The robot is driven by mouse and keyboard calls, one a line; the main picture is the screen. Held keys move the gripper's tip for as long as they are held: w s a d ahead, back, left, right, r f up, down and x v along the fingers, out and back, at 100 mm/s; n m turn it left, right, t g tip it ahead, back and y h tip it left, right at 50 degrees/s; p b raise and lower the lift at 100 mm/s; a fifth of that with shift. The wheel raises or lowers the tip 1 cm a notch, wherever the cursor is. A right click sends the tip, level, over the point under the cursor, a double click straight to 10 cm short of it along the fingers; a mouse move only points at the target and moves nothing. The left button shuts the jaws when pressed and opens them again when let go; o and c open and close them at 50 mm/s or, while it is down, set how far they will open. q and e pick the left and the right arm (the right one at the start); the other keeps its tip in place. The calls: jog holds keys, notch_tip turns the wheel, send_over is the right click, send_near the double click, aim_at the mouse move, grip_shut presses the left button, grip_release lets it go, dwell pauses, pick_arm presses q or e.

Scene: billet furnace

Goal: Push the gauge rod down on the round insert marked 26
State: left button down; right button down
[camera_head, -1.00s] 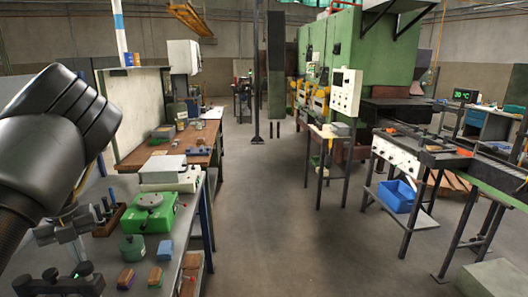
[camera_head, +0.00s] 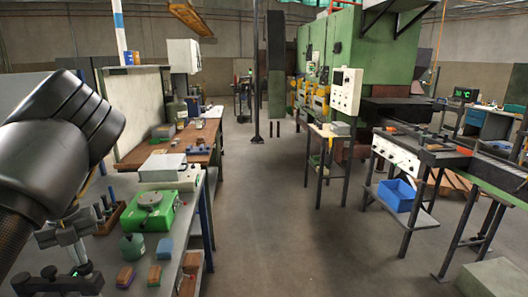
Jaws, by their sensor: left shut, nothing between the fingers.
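My left arm fills the left edge. Which rod is the gauge rod I cannot tell. A dark fixture with knobs (camera_head: 50,279) sits at the lower left, close to the gripper. No marking 26 is readable, so I cannot identify the round insert. My right gripper is not in view.
The near bench (camera_head: 176,262) also bears a green box with a round grey top (camera_head: 150,212), a green round pot (camera_head: 133,246) and small coloured blocks (camera_head: 164,248). A wooden table (camera_head: 190,143) stands beyond. The floor (camera_head: 290,225) at centre is clear.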

pick_arm(q)
notch_tip(320, 180, up, 7)
jog(key=p, duration=0.5)
jog(key=shift+f, duration=0.15)
